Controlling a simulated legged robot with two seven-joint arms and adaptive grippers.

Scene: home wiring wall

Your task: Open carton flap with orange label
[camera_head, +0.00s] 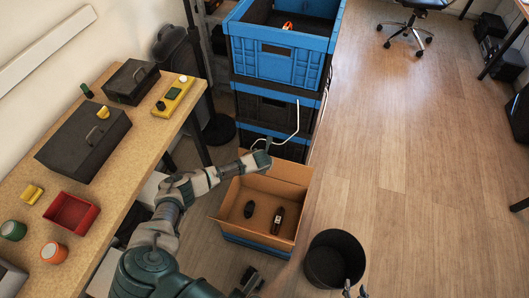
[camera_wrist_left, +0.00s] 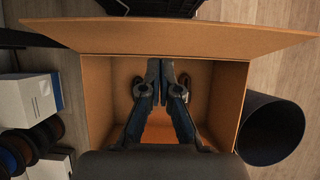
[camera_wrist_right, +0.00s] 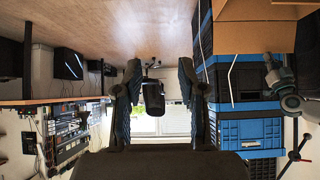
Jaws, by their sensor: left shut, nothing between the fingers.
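In the left wrist view a wide flap (camera_wrist_left: 190,40) is folded outward along one side of the carton. I cannot clearly make out an orange label; an orange patch (camera_wrist_left: 160,128) shows behind my left fingers. My left gripper (camera_wrist_left: 161,68) is shut and empty over the carton opening; contact with the carton cannot be told. My right gripper (camera_head: 354,292) is at the bottom edge of the head view, and the right wrist view shows its fingers (camera_wrist_right: 158,80) apart and empty.
A black bin (camera_head: 333,262) stands right of the carton. Stacked blue and black crates (camera_head: 275,62) rise behind it. A wooden table (camera_head: 122,150) at left holds dark cases (camera_head: 85,140) and a red tray (camera_head: 72,211).

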